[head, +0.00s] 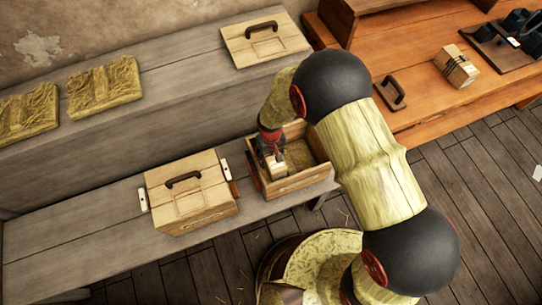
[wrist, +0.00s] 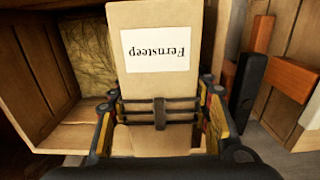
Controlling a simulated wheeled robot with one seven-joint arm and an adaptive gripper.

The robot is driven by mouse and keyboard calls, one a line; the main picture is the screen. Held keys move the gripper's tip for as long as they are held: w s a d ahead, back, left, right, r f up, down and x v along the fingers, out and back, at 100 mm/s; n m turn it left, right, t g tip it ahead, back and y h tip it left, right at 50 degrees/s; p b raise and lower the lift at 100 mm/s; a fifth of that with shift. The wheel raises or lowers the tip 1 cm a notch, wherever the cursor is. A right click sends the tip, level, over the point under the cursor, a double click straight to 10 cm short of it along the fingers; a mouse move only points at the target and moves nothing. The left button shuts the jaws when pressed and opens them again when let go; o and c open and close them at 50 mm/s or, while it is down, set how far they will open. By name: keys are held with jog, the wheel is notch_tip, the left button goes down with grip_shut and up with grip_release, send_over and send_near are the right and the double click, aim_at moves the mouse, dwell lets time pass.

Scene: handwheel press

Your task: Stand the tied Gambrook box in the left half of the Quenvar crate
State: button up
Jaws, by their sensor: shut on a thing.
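My gripper (head: 272,148) is shut on a pale cardboard box (head: 277,167) tied with dark bands. In the wrist view my gripper (wrist: 160,118) has a finger on each side of the box (wrist: 158,85). Its white label (wrist: 156,50) reads "Fernsteep", upside down in the picture. The name Gambrook does not show. The held box is at the left part of an open wooden crate (head: 318,172); whether it touches the floor I cannot tell. The crate's wall (wrist: 27,50) shows in the wrist view. No crate name is readable.
A lidded crate (head: 190,205) stands left of the open one. A loose lid (head: 265,42) lies on the back bench beside straw pads (head: 104,85). Another tied box (head: 456,66), its label unreadable, sits on the orange table (head: 425,115) at right, near dark metal parts (head: 515,35).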

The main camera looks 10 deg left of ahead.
jog(key=shift+f+b, duration=3.15)
jog(key=shift+f, duration=1.75)
jog(key=shift+f, duration=0.15)
jog(key=o, duration=1.2)
jog(key=shift+o, duration=0.3)
notch_tip(320, 180, up, 12)
